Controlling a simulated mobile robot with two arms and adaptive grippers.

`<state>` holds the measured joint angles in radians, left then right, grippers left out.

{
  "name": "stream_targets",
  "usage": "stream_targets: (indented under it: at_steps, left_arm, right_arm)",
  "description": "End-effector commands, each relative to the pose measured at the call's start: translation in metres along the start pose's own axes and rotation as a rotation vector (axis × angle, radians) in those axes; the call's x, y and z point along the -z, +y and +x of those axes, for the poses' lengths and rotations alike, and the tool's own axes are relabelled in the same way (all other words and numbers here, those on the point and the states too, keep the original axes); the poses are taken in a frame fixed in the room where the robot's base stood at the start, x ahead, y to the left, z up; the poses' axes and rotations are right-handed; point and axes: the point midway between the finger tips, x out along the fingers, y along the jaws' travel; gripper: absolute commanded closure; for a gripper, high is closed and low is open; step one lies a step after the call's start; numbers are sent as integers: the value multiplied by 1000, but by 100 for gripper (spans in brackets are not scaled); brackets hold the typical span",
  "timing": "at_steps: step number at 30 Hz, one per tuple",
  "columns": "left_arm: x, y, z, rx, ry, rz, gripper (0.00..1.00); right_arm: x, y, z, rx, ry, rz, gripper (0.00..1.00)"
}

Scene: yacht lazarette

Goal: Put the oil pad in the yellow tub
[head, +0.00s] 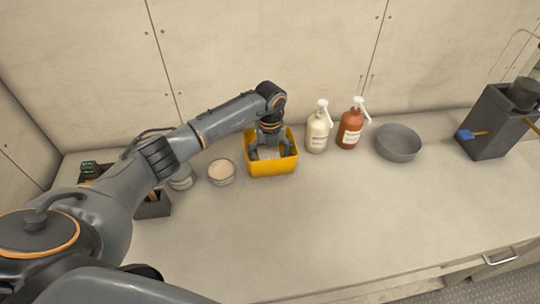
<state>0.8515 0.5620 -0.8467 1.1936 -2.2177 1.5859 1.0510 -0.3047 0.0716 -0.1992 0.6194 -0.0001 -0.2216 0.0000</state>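The yellow tub (272,167) stands on the pale counter near the middle. My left gripper (269,154) points down into it, with its fingers spread apart inside the rim. A pale grey-white patch (268,154) shows between the fingers low in the tub. It may be the oil pad, but it is small and partly hidden by the gripper, and I cannot tell whether the fingers touch it. No other oil pad is clearly visible. My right gripper is not in view.
A cream pump bottle (318,132), a red-brown pump bottle (351,128) and a grey bowl (398,143) stand right of the tub. A round container (222,173) and a greenish jar (181,180) are left. A dark holder (492,125) stands far right. The front counter is clear.

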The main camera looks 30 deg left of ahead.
Motion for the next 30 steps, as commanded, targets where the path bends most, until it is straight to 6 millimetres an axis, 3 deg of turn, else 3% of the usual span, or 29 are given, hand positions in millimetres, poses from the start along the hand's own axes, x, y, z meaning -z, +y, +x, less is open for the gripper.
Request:
stream_targets:
  at_steps: [13,24,30]
  left_arm:
    - [-1,0,-10,3,-3,1,12]
    - [-1,0,-85,3,-5,1,12]
    - [-1,0,-114,1,-2,0,12]
  right_arm:
    - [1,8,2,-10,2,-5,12]
    - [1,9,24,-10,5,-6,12]
    - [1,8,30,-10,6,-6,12]
